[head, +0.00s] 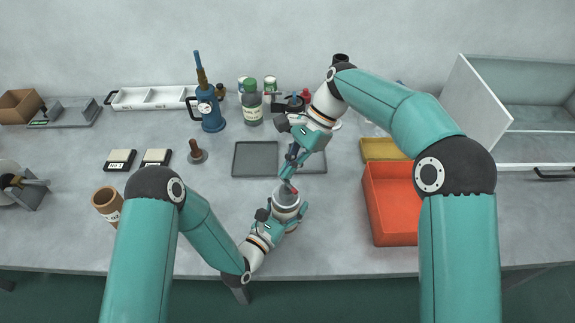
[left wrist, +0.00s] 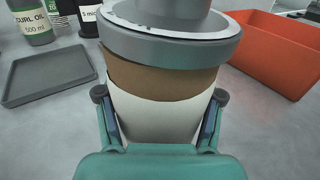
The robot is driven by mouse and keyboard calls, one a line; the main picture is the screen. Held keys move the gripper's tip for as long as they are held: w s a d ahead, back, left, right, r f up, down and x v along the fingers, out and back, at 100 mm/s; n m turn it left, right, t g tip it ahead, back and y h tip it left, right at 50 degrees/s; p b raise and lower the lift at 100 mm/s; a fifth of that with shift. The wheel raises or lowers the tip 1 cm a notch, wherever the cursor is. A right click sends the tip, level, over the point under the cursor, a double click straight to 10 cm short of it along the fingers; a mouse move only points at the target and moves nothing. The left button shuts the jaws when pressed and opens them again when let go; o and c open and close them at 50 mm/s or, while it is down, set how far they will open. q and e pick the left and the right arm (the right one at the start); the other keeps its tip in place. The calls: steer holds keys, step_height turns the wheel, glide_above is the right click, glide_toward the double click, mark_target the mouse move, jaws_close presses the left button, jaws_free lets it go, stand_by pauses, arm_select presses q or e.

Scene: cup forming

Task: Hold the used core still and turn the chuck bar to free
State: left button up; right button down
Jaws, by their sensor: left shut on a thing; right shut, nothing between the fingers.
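My left gripper (left wrist: 160,118) is shut around a tapered piece with a white lower band (left wrist: 160,122) and a brown upper band (left wrist: 160,80), seemingly the used core. A grey metal collar (left wrist: 170,50) with a pale upper face and a grey cylinder sits on top of it. In the head view the grey top (head: 286,197) shows upright at the front middle of the bench. My right gripper (head: 287,177) is shut and empty, pointing down just above that top; I cannot tell whether it touches. I cannot make out the chuck bar clearly.
A dark flat tray (head: 255,159) lies behind and left of the held piece; another is partly hidden behind my right gripper. An orange-red bin (head: 391,205) stands to the right. A blue torch (head: 209,110) and green bottle (head: 252,105) stand at the back.

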steer(key=v, duration=0.6)
steer(key=shift+w+d+r, duration=0.15)
steer(key=shift+w+r, duration=0.05)
steer(key=c, duration=1.4)
jaws_free()
steer(key=shift+w+d+r, duration=0.1)
steer(key=shift+d+r, duration=0.05)
steer(key=shift+r, duration=0.15)
steer(key=shift+o, duration=1.2)
steer(key=shift+n, duration=0.4)
step_height(320, 180, up, 3)
steer(key=n+t+h, duration=0.4)
steer(key=n+h, duration=0.2)
steer(key=n, duration=1)
glide_above(287, 185)
steer(key=w, duration=0.1)
step_height(287, 185, down, 11)
steer(key=shift+r, duration=0.1)
